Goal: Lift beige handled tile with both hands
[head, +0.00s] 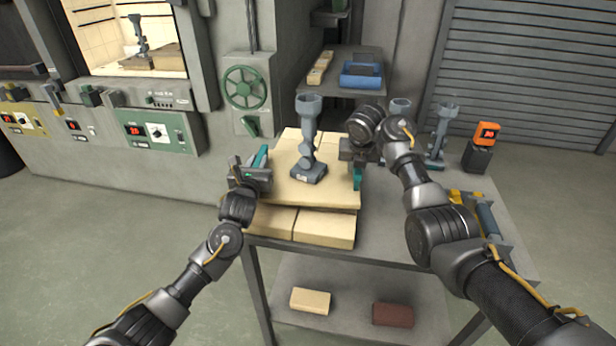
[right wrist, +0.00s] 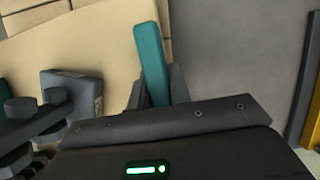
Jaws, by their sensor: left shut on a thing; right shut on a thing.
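The beige handled tile (head: 335,194) is a flat slab above beige blocks (head: 285,227) on the grey table. A dark line runs between tile and blocks; I cannot tell if they touch. A grey funnel-topped shell (head: 308,140) stands upright on the tile. My left gripper (head: 262,160) is shut at the tile's left edge, and my right gripper (head: 357,172) at its right edge.
More grey shells (head: 442,130) and an orange-display device (head: 487,134) stand on the table (head: 395,215) at right. A blue bin (head: 361,75) sits on a shelf behind. The lit furnace opening (head: 100,45) at upper left holds another shell (head: 139,35).

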